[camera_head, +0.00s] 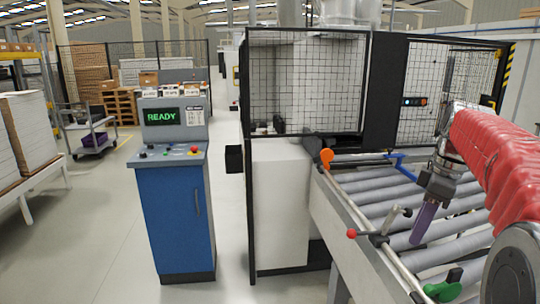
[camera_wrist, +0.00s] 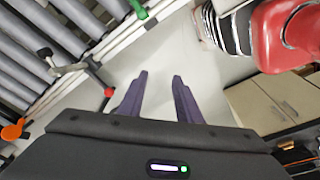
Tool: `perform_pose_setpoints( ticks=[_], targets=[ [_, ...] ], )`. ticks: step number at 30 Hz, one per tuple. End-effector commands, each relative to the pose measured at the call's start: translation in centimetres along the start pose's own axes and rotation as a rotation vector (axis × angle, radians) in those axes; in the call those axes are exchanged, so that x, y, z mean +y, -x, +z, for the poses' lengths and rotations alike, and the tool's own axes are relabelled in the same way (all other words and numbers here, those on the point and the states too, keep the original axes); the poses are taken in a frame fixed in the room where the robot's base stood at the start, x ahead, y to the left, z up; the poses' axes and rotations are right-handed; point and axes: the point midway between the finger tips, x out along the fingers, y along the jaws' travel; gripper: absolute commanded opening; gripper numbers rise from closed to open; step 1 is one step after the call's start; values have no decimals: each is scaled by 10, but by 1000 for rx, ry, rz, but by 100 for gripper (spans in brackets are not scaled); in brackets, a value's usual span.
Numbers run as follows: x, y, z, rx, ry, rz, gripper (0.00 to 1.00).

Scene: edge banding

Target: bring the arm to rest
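My arm in its red cover reaches in from the right in the head view. My gripper (camera_head: 418,238) hangs over the roller conveyor (camera_head: 365,180) with its purple fingers pointing down. In the wrist view, the two purple fingers of my gripper (camera_wrist: 160,78) stand apart with a clear gap. Nothing is between them, and pale floor shows beyond. The gripper is open and empty.
A blue control cabinet (camera_head: 172,215) with a screen reading READY (camera_head: 161,116) stands left. A caged machine (camera_head: 305,85) is at the centre. A red-knobbed lever (camera_head: 376,236), an orange knob (camera_head: 326,156) and a green handle (camera_head: 443,286) sit along the conveyor. Open floor (camera_head: 75,245) lies left.

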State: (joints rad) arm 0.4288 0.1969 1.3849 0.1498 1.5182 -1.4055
Motion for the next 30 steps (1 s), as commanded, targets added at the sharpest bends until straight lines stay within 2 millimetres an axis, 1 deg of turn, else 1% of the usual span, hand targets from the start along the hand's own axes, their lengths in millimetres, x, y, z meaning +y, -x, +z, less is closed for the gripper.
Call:
perform_pose_setpoints(
  ticks=[1, 3, 13, 22, 30],
  targets=[
    [-12, 2, -6, -1, -27, 14, 31],
    [-26, 2, -12, -2, -73, 33, 31],
    [-92, -3, -32, 15, -285, 123, 31],
    [-153, -18, -37, 63, -473, 196, 31],
    [-206, -42, -34, 130, -636, 249, 31]
  ],
)
